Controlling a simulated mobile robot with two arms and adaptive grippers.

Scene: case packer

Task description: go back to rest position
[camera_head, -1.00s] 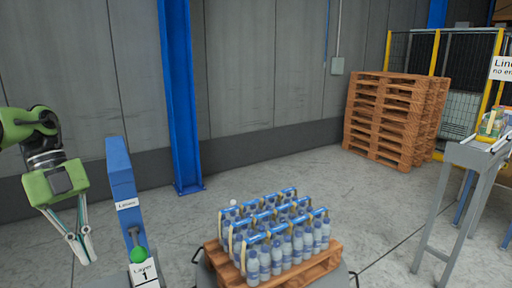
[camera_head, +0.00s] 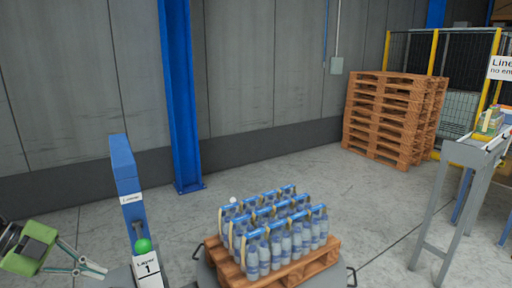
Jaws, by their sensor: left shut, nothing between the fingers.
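My left gripper (camera_head: 88,271) is green with thin pale fingers and sits low at the left edge. It is shut and empty, its fingers pointing right toward the base of the blue post. It is apart from the bottles. My right gripper is not in view.
A blue post (camera_head: 127,185) with a green button (camera_head: 143,246) and a "Layer 1" sign stands beside my left gripper. Blue-capped bottle packs (camera_head: 272,236) stand on a wooden pallet (camera_head: 325,256). Stacked pallets (camera_head: 390,118) stand at the back, a grey conveyor (camera_head: 468,155) at right.

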